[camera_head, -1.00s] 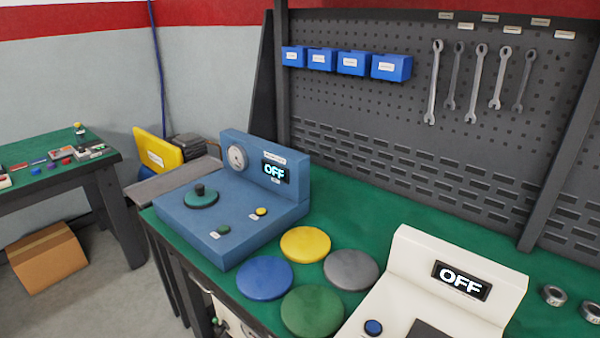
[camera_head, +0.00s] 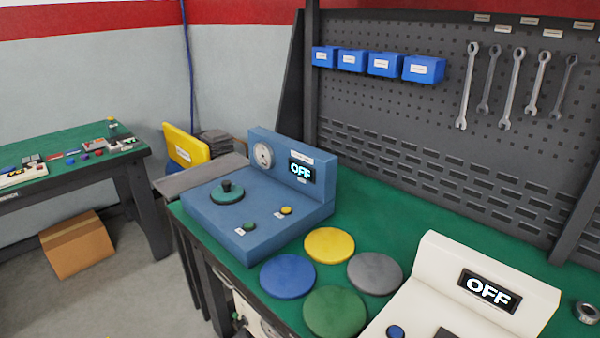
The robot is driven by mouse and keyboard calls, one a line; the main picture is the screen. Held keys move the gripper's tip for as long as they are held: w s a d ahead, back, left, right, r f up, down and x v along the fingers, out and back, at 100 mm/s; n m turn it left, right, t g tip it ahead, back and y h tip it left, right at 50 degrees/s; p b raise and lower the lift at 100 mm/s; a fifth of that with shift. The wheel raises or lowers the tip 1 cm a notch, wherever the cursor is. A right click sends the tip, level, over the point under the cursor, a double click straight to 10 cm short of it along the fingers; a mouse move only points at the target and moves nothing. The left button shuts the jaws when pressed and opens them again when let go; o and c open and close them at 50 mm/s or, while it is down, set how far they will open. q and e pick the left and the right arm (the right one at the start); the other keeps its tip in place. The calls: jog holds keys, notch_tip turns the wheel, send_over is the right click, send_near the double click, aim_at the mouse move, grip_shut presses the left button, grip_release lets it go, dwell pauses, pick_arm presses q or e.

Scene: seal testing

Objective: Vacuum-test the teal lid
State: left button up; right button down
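The teal lid (camera_head: 227,195) lies on top of the blue test machine (camera_head: 203,217) at its left part, with a dark knob standing up from its middle. The machine has a round gauge (camera_head: 263,155) and a display (camera_head: 301,170) reading OFF on its back panel. A green button (camera_head: 249,226) and a yellow button (camera_head: 286,210) sit on its top, to the right of the lid. Neither of my grippers is in view.
Yellow (camera_head: 329,245), blue (camera_head: 288,276), grey (camera_head: 375,273) and green (camera_head: 335,312) discs lie in front of the machine. A white device (camera_head: 450,262) reading OFF stands at right. A pegboard (camera_head: 420,130) rises behind. A cardboard box (camera_head: 78,245) is on the floor.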

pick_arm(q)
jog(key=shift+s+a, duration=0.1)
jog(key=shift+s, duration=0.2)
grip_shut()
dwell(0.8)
